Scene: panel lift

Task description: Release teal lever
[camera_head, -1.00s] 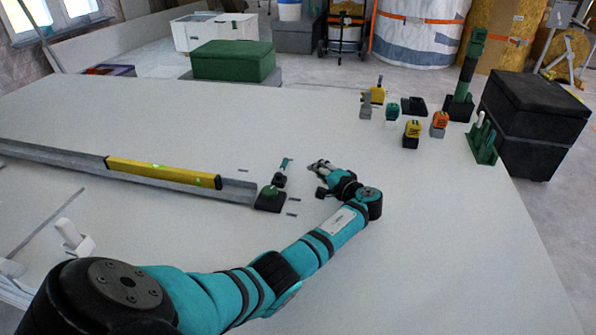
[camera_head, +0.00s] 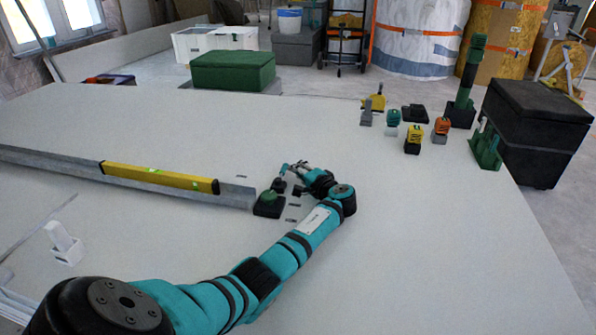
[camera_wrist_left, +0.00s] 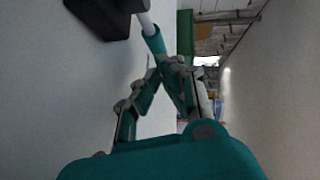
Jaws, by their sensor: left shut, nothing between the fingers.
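The teal lever (camera_head: 284,170) stands on a small black base (camera_head: 279,186) near the right end of the metal rail. In the left wrist view its teal grip (camera_wrist_left: 154,42) is on a pale shaft that rises from a dark base (camera_wrist_left: 103,16). My left gripper (camera_head: 297,167) is just right of the lever, partly covering it in the head view. Its fingers (camera_wrist_left: 165,65) are shut and empty, with the tips right at the end of the teal grip. I cannot tell if they touch it. My right gripper is not in view.
A yellow level (camera_head: 160,178) lies along the rail. Several coloured blocks and a green post (camera_head: 468,75) stand far right. The panel's middle right is clear.

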